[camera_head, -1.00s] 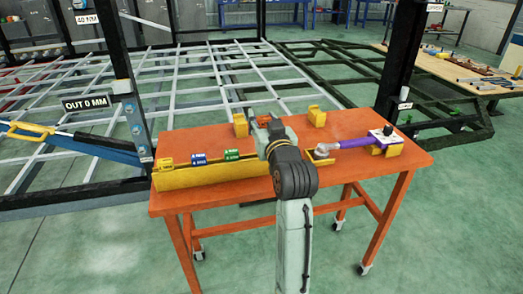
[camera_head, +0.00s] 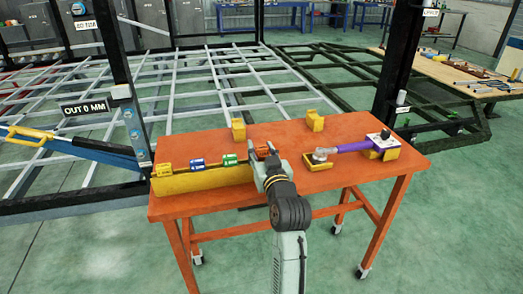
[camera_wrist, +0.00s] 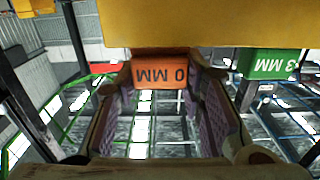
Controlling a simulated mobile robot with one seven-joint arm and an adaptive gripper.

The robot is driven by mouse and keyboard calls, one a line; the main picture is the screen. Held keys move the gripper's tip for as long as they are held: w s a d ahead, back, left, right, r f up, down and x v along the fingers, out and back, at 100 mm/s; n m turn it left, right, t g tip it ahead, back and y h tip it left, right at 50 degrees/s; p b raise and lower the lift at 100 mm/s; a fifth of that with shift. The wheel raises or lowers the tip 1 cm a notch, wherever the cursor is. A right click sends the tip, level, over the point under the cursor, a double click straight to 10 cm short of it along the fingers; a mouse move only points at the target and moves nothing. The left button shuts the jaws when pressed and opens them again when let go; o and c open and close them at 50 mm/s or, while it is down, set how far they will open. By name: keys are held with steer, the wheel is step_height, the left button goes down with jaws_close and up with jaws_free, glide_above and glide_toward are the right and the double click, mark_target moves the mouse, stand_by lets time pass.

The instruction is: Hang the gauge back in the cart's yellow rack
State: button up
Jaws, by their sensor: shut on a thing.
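My gripper (camera_head: 264,164) is shut on an orange gauge (camera_head: 263,152) at the right end of the yellow rack (camera_head: 205,181) on the cart. In the wrist view the orange gauge (camera_wrist: 160,74), its visible label reading "0 MM" upside down, sits between the fingertips (camera_wrist: 160,82). The rack's yellow wall (camera_wrist: 200,24) fills the top of that view, and the gauge is right by it. I cannot tell whether the gauge is seated in the rack or just held against it. A yellow gauge (camera_head: 164,169), a blue gauge (camera_head: 197,163) and a green gauge (camera_head: 229,159) hang in the rack.
A black post (camera_head: 125,80) stands beyond the cart's left end. The cart's front right is clear.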

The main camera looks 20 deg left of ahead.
steer(key=shift+f, duration=0.45)
steer(key=o, duration=1.1)
steer(key=shift+r, duration=0.25)
steer(key=v, duration=0.8)
steer(key=r+b+v, duration=0.1)
steer(key=v, duration=0.3)
